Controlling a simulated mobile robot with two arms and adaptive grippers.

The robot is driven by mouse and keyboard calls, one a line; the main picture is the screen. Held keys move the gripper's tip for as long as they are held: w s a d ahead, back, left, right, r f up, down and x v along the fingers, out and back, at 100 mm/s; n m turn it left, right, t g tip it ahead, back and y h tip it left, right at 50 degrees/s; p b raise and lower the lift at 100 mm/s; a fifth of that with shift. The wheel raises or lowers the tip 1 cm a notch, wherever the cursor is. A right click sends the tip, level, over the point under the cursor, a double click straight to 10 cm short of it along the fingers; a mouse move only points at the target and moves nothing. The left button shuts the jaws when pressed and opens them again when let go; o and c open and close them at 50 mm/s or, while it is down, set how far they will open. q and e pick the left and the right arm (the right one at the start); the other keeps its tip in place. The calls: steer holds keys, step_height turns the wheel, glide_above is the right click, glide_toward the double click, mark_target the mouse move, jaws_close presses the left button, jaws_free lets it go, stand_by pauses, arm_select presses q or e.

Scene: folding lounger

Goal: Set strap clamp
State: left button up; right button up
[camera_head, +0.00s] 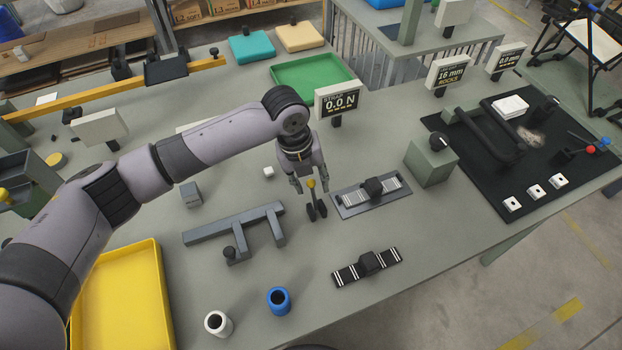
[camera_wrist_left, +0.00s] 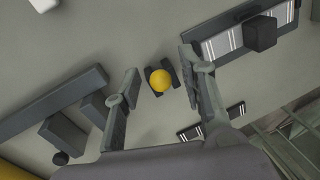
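My left gripper (camera_head: 310,184) points down over the table and is open. In the left wrist view its two fingers stand apart on either side of a yellow ball-topped black piece (camera_wrist_left: 160,80), with gaps visible. A striped strap with a black clamp block (camera_head: 373,187) lies on a grey plate right of the gripper; this block also shows in the left wrist view (camera_wrist_left: 260,33). A display sign (camera_head: 338,99) behind reads 0.0 N. My right gripper is not in view.
A grey bracket frame (camera_head: 235,230) lies left of the gripper. A green box with a black knob (camera_head: 431,160) stands right. White (camera_head: 217,323) and blue (camera_head: 279,300) cups and a yellow tray (camera_head: 122,310) are at the front. A green tray (camera_head: 310,78) lies behind.

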arm_select(q)
steer(key=shift+d+f, duration=0.1)
steer(key=shift+f, duration=0.2)
steer(key=shift+c, duration=0.5)
jaws_close()
